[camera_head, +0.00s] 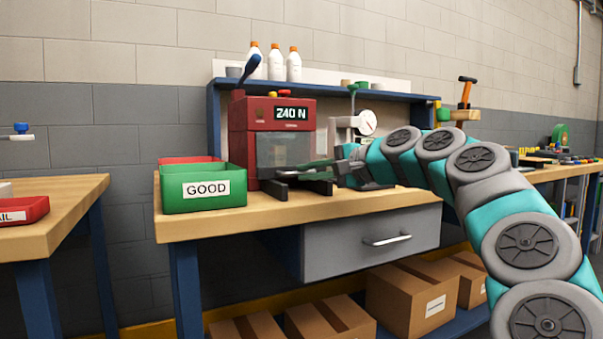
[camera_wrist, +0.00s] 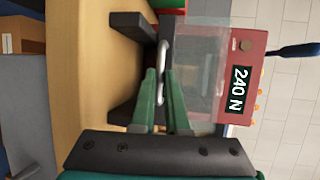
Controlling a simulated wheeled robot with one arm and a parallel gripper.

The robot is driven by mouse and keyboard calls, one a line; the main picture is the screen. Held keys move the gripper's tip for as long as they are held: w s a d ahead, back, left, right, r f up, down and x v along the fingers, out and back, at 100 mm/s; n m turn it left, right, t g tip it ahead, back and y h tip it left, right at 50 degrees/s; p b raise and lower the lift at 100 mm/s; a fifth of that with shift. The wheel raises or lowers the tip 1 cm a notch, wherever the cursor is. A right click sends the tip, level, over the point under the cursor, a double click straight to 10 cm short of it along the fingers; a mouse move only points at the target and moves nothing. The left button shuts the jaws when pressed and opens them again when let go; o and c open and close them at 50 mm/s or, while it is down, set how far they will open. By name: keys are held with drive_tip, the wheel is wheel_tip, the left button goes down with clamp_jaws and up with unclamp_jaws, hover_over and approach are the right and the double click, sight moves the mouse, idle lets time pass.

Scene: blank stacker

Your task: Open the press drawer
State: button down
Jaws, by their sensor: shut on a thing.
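The red press (camera_head: 273,112) stands on the workbench, its display reading 240 N. It has a clear window in front and dark feet that jut out toward me. In the wrist view the press (camera_wrist: 243,50) lies sideways at the right. A pale bar handle (camera_wrist: 163,50) runs along the low front of the press, between the dark feet. My gripper (camera_head: 305,168) reaches in from the right, low at the press front. In the wrist view its green fingers (camera_wrist: 161,74) are closed on the bar handle. The drawer body behind the handle is hidden, so its opening cannot be told.
A green GOOD bin (camera_head: 203,188) stands close left of the press, with a red bin behind it. A dial gauge (camera_head: 366,123) stands right of the press. A grey bench drawer (camera_head: 372,243) below is shut. The bench top left of the press is narrow.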

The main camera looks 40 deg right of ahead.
drive_tip(key=s+a, duration=0.1)
drive_tip(key=s, duration=0.6)
drive_tip(key=shift+s+a+b, duration=0.25)
drive_tip(key=shift+a+b, duration=0.1)
drive_tip(key=shift+b, duration=0.1)
drive_tip(key=c, duration=1.2)
unclamp_jaws()
drive_tip(key=v, duration=0.8)
drive_tip(key=shift+w, duration=0.1)
